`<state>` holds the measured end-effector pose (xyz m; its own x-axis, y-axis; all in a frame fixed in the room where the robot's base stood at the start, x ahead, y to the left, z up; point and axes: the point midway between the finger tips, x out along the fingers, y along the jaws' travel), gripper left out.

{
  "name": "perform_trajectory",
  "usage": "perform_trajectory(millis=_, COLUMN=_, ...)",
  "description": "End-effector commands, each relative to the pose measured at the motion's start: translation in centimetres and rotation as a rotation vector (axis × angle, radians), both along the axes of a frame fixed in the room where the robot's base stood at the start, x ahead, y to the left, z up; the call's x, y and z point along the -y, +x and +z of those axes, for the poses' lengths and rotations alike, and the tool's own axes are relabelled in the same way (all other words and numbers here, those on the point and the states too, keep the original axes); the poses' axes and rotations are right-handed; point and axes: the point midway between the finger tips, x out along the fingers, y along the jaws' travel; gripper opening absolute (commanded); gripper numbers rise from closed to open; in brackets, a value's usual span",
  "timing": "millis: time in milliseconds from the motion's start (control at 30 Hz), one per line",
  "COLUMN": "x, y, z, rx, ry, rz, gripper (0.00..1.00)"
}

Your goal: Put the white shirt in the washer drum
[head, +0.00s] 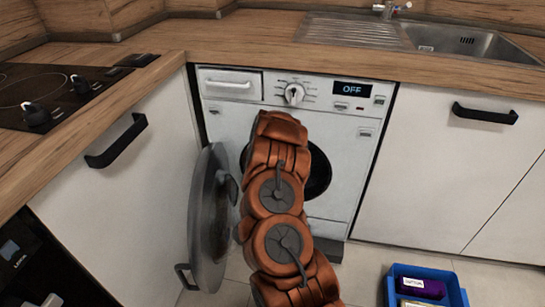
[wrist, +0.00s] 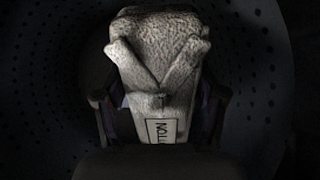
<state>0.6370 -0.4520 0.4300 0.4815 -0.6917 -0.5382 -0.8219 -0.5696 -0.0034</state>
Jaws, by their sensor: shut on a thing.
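The washer (head: 350,120) stands under the counter, and its display reads OFF. Its round door (head: 210,220) is swung open to the left. My orange arm reaches to the round opening and hides most of it; my gripper and the shirt do not show in the head view. In the wrist view my gripper (wrist: 160,112) is shut on the white shirt (wrist: 160,50), a folded, textured bundle with a collar and a dark-lettered label. Around them is the dark, perforated wall of the drum (wrist: 270,70). Whether the shirt touches the drum wall is too dark to tell.
A blue crate (head: 455,293) with a purple box and another item sits on the floor at the lower right. A cooktop (head: 60,90) lies at the left and a sink (head: 470,45) at the upper right. White cupboards flank the washer.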

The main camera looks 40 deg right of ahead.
Motion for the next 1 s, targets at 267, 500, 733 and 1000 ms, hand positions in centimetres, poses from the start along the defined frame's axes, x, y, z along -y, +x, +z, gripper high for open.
perform_trajectory(millis=267, x=0.0, y=0.0, z=0.0, rx=0.001, ry=-0.001, rz=0.0, gripper=0.9)
perform_trajectory(millis=500, x=0.0, y=0.0, z=0.0, rx=0.0, ry=0.0, rz=0.0, gripper=0.99)
perform_trajectory(millis=733, x=-0.1, y=-0.1, z=0.1, rx=0.0, ry=0.0, rz=0.0, gripper=0.99)
perform_trajectory(millis=1000, x=-1.6, y=-1.1, z=1.2, rx=0.0, ry=0.0, rz=0.0, gripper=0.99)
